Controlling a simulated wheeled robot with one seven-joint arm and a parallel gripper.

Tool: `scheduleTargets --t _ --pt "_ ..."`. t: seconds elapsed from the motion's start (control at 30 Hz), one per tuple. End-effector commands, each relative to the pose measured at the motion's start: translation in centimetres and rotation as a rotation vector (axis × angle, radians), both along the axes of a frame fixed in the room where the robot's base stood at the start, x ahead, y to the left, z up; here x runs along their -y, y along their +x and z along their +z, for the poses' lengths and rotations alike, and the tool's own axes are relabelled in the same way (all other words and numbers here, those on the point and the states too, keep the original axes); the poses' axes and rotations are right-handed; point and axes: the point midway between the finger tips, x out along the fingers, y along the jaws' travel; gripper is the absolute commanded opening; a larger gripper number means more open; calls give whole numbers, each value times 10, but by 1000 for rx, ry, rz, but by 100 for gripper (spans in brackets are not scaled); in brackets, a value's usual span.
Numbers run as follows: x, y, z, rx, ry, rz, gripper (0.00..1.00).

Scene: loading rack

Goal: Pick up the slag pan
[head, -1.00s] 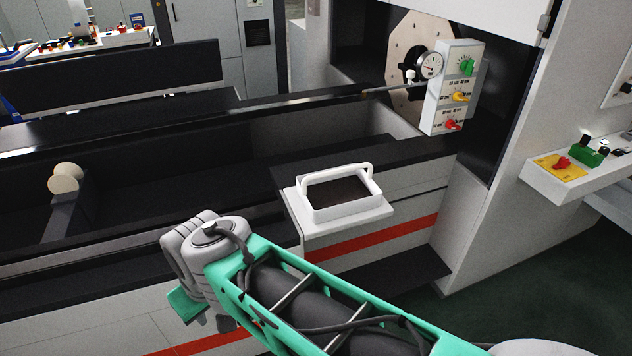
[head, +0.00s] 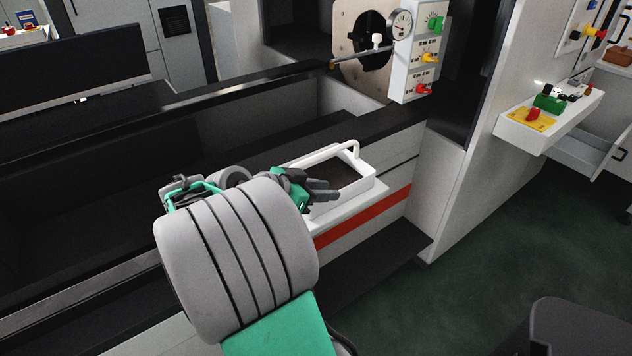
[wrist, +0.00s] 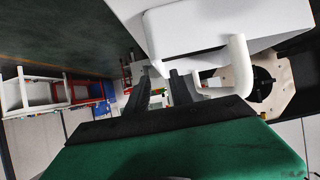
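The slag pan (head: 359,190) is a white rectangular pan with a dark inside and raised handles at its ends. It sits on a small pale ledge (head: 352,211) at the machine's side. Its far-right handle stands clear; its left end is partly hidden by my gripper (head: 326,190). In the wrist view, the pan (wrist: 188,26) is at the top and a handle (wrist: 239,68) curves down close beside my fingers (wrist: 164,88). The fingers are apart, with a gap between them. Whether a finger touches the handle I cannot tell.
A long dark trough (head: 110,190) runs left of the ledge. Behind stands a panel with a gauge and coloured knobs (head: 418,55). A control shelf (head: 548,120) juts out at right. The green floor at right is mostly open.

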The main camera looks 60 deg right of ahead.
Motion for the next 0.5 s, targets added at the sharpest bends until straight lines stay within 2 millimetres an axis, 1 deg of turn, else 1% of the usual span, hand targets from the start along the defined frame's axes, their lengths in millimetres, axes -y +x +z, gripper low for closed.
scheduleTargets --t 0.27,0.4,0.5 --pt "31 -18 -17 -3 4 -6 28" --pt "51 -28 -29 -4 4 -3 28" --pt "58 -30 -33 -1 4 0 28"
